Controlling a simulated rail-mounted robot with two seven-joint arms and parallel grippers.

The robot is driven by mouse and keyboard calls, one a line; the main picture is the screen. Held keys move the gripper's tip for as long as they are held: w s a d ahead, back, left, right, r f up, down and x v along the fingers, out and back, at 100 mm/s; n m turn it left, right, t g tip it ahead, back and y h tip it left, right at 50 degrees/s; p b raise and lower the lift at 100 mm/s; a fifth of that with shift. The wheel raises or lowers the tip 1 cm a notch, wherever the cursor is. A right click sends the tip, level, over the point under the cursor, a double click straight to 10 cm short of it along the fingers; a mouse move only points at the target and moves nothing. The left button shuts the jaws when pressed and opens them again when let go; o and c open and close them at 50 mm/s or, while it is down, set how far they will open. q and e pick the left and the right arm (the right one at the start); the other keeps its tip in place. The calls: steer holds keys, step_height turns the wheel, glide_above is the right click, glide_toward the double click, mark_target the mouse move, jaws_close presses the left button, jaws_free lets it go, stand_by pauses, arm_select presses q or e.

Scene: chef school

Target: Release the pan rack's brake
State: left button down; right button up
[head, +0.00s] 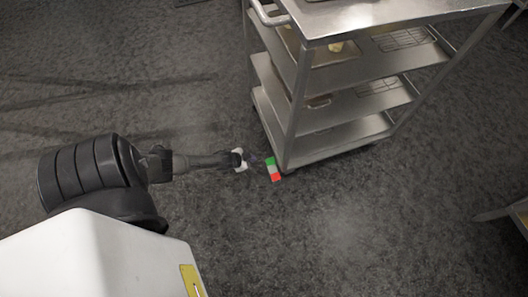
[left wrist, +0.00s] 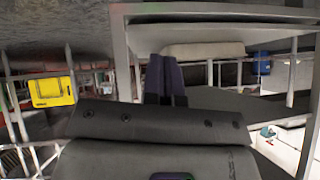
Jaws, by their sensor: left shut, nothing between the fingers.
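The pan rack (head: 340,64) is a grey steel trolley with several shelves at the top right of the head view. Its brake (head: 272,169), a small green, pale and red pedal, sits low at the rack's near left corner, close to the floor. My left gripper (head: 257,160) reaches in from the left and is just left of the brake. I cannot tell whether it touches the brake. In the left wrist view, the dark fingers (left wrist: 165,78) are shut together with nothing between them. The brake cannot be made out there. My right gripper is not in view.
The rack holds trays and wire grids (head: 405,38), and a push handle (head: 268,14) sticks out at its upper left. Dark grey floor (head: 350,220) is clear in front and to the left. Another piece of furniture (head: 518,212) shows at the right edge.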

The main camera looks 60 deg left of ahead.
arm_select(q)
steer(key=shift+s+f, duration=0.1)
steer(key=b, duration=1)
glide_toward(268, 159)
steer(key=w+f, duration=0.2)
steer(key=w, duration=0.2)
steer(key=shift+w+f+b, duration=0.15)
steer(key=shift+f+b, duration=0.8)
steer(key=shift+f, duration=0.3)
steer(key=shift+a, duration=0.1)
